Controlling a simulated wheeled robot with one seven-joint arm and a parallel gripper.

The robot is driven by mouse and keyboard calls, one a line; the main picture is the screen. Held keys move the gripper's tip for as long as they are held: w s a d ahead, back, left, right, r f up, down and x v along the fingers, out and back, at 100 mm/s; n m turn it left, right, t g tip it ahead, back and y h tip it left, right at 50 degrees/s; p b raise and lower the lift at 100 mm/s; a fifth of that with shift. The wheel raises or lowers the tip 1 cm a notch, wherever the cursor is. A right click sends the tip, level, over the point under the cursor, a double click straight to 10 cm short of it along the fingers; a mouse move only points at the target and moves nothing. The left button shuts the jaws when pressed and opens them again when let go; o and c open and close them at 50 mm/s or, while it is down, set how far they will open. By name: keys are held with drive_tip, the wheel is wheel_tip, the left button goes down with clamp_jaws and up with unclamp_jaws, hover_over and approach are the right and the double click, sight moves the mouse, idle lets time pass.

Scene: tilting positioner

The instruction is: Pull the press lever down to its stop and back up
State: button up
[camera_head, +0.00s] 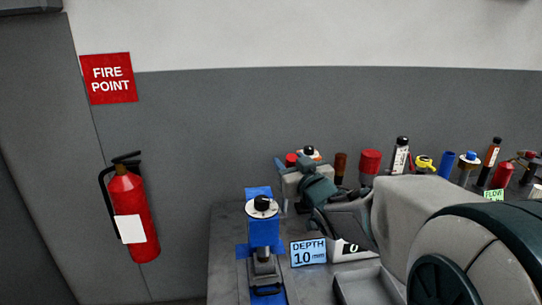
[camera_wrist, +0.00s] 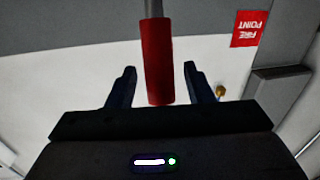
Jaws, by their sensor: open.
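The press lever shows in the wrist view as a red grip (camera_wrist: 158,62) on a thin grey rod. My gripper (camera_wrist: 160,70) is open, with one dark finger on each side of the red grip. Gaps show between the grip and both fingers, and I see no contact. In the head view a small red end (camera_head: 291,159) shows beside my wrist and may be the same grip. The pale machine (camera_head: 291,186) behind my wrist is partly hidden by it and may be the press.
A blue stand with a black knob (camera_head: 262,204) is at the bench's front left. A "DEPTH 10 mm" sign (camera_head: 308,252) and a grey tray (camera_head: 365,287) are near it. Several bottles and tools line the bench's back. A fire extinguisher (camera_head: 132,212) hangs on the wall.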

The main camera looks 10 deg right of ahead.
drive_tip(key=shift+w+a, duration=0.2)
drive_tip(key=shift+w, duration=0.85)
clamp_jaws()
drive_tip(key=shift+d, duration=0.1)
drive_tip(key=shift+s+f, duration=0.1)
